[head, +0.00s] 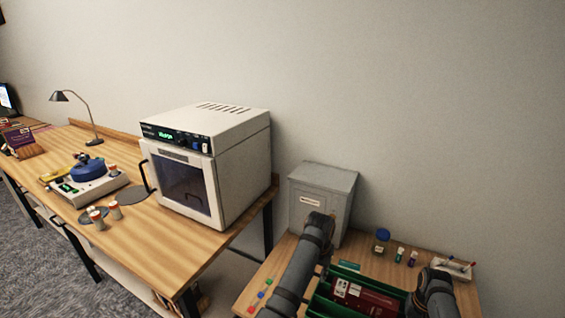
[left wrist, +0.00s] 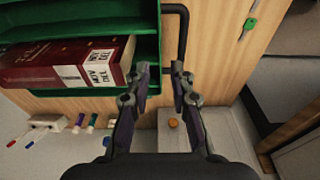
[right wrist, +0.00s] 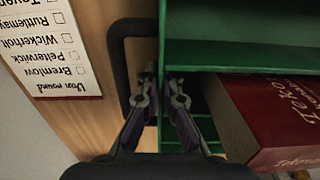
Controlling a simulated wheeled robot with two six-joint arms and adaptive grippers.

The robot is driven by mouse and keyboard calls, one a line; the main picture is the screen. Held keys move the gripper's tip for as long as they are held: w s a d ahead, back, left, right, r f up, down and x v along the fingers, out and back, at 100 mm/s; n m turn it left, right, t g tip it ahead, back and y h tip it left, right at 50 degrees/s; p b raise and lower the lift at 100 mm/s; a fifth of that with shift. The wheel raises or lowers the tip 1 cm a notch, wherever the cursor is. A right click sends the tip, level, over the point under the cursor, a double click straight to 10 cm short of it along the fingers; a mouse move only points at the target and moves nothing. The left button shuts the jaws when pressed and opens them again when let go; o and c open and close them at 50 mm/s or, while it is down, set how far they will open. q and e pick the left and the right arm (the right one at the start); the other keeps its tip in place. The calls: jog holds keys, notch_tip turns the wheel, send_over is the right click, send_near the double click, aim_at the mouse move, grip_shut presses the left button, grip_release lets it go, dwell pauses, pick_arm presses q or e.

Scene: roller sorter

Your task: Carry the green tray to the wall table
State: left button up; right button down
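The green tray (head: 322,301) sits on the small wooden table (head: 253,287) at the bottom of the head view, with a red book (head: 368,297) in it. The left wrist view shows its green wall (left wrist: 100,28) and a black side handle (left wrist: 183,32). My left gripper (left wrist: 161,70) is open at that side, its fingers apart near the wall and handle. My right gripper (right wrist: 162,78) is at the opposite handle (right wrist: 120,55). Its fingers are close together around the tray's edge; contact is unclear. My arms hide both grippers in the head view. Which table is the wall table is unclear.
A long wooden table (head: 200,255) at left bears a white oven (head: 235,165), a device with a blue top (head: 87,170) and a lamp (head: 75,97). Behind the tray stand a grey box (head: 325,185), a jar (head: 381,242) and small bottles. A paper list (right wrist: 52,45) lies beside the tray.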

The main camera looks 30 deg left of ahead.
pick_arm(q)
jog(key=shift+s+r, duration=0.15)
jog(key=shift+r, duration=0.85)
jog(key=shift+s+r, duration=0.15)
jog(key=shift+r, duration=0.85)
jog(key=a+r, duration=0.5)
jog(key=a, duration=0.4)
jog(key=shift+a, duration=0.1)
pick_arm(e)
jog(key=c, duration=1.6)
grip_release()
jog(key=shift+c, duration=0.2)
jog(key=shift+r, duration=0.15)
notch_tip(320, 180, up, 14)
